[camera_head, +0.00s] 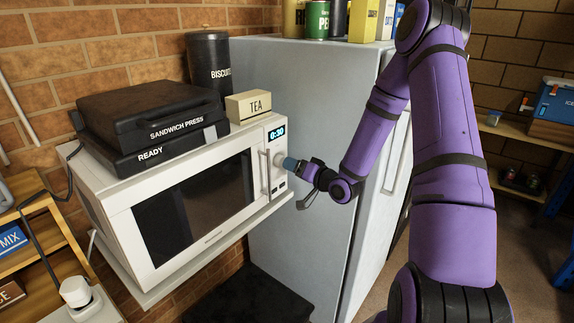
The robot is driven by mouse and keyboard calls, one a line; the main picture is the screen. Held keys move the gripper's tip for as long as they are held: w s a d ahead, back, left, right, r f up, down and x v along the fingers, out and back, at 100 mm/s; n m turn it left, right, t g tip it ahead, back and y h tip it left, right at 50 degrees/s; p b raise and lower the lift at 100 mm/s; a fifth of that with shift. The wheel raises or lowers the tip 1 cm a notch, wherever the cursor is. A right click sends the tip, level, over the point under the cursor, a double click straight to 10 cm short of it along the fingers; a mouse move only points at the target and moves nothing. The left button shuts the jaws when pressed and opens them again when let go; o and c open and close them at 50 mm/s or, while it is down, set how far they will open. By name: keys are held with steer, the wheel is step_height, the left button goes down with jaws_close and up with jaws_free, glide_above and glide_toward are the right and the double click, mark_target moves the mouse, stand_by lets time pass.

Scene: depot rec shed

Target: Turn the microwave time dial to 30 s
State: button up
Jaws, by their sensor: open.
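The white microwave (125,218) sits on a shelf against the brick wall, its dark door facing right and toward me. Its display (277,133) at the upper right of the front reads 0:30. My gripper (291,164) is at the control panel, right of the door handle (265,174). The time dial (281,160) is mostly hidden behind my gripper's fingers. My gripper is open; whether its fingers touch the dial cannot be told.
A tall grey fridge (300,85) stands close behind and to the right. A wooden shelf (45,225) is at the left.

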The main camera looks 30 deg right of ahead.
steer(key=v, duration=0.6)
steer(key=shift+r, duration=0.1)
stand_by(0.4)
steer(key=s+a+r+n+g+h, duration=0.2)
steer(key=s+r+g+h, duration=0.15)
steer(key=r, duration=0.45)
steer(key=s+a+r+n+g+h, duration=0.2)
steer(key=r+g+h, duration=0.15)
steer(key=r, duration=0.45)
steer(key=s+a+r+g, duration=0.2)
steer(key=s+a+r, duration=0.2)
steer(key=s, duration=0.8)
steer(key=s+a+r+g+y, duration=0.1)
steer(key=s+a+r, duration=0.4)
steer(key=s, duration=0.7)
steer(key=shift+r+g, duration=0.4)
steer(key=shift+g, duration=0.3)
